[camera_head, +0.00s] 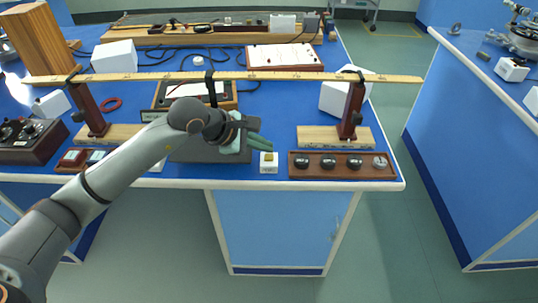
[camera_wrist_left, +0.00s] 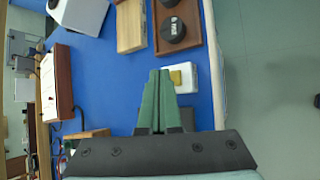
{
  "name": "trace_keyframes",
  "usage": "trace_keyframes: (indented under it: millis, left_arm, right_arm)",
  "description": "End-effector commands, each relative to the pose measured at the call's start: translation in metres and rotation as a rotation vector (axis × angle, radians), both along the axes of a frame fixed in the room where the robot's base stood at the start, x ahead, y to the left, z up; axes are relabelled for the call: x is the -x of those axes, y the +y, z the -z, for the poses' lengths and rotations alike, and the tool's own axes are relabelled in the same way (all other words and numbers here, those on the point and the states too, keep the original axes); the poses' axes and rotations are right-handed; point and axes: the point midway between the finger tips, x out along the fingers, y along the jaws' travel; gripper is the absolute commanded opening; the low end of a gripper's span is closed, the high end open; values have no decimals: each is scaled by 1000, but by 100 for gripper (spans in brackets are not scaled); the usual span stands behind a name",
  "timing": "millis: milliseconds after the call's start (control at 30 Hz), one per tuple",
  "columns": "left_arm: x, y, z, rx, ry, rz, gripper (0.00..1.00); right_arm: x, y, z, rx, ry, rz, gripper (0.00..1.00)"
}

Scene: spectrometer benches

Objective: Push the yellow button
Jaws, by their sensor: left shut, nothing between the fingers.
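The yellow button (camera_head: 268,156) sits on top of a small white box (camera_head: 268,167) near the front edge of the blue bench. In the left wrist view the button (camera_wrist_left: 177,77) shows just right of the green fingertips, and the fingers partly cover its white box (camera_wrist_left: 191,77). My left gripper (camera_head: 262,146) reaches over the bench, a little left of the button in the head view. Its green fingers (camera_wrist_left: 159,73) are closed together with nothing between them. I cannot tell the exact height of the fingertips above the button. My right gripper is not in view.
A brown tray (camera_head: 342,172) with several dark round knobs lies right of the white box. A wooden stand base (camera_head: 336,137) is behind it. A long wooden ruler (camera_head: 300,76) spans two upright stands across the bench. A dark pad (camera_head: 190,155) lies under my arm.

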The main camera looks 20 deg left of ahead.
Motion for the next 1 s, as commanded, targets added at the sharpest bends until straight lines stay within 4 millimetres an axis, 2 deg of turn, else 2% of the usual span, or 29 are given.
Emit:
trace_keyframes:
  millis: [167, 567, 1000]
  left_arm:
    - [0, 0, -10, 0, -2, 0, 0]
    - [0, 0, -49, -1, -1, 0, 0]
    - [0, 0, -50, 0, 0, 0, 0]
  right_arm:
    - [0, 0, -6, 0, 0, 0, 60]
    - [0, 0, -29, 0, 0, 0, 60]
    - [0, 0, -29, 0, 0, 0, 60]
